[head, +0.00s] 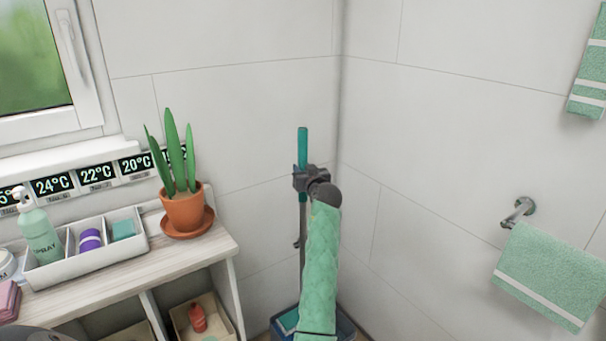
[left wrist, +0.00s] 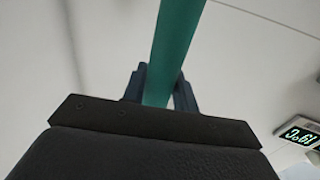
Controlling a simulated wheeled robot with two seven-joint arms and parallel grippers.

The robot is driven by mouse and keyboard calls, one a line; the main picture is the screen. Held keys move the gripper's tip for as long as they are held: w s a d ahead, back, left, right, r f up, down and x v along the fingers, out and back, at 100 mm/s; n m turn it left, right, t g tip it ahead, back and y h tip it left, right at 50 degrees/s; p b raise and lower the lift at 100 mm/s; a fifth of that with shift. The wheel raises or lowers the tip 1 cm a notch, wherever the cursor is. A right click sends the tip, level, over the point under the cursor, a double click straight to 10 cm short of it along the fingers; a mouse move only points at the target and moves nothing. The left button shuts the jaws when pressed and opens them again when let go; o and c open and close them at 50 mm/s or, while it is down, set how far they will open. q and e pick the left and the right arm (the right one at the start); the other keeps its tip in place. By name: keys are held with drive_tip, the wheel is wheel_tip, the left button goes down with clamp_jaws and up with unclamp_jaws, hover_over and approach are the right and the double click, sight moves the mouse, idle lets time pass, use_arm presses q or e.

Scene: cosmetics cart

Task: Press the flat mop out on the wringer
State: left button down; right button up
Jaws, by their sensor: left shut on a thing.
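The mop's handle (head: 303,145) stands upright in the corner, with a teal grip on top and a thin grey pole below. My left gripper (head: 303,180) is shut on the teal grip. The left wrist view also shows the teal grip (left wrist: 172,50) between the two dark fingers (left wrist: 160,88). A dark blue bucket (head: 346,326) stands on the floor below, with a teal part inside it at the left. My left arm's green sleeve hides much of the bucket. I cannot make out the mop head or the wringer clearly. My right gripper is not in view.
A wooden shelf unit (head: 190,255) stands at the left, with a potted plant (head: 183,207), a white divided tray (head: 90,262) and a spray bottle (head: 39,232) on top. Tiled walls meet behind the mop. A green towel (head: 550,272) hangs on the right wall.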

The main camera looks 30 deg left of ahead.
sight(304, 151)
use_arm(q)
drive_tip(key=shift+r+p, duration=1.45)
drive_tip(key=shift+r, duration=1.85)
drive_tip(key=shift+s+r, duration=0.1)
drive_tip(key=shift+r, duration=0.05)
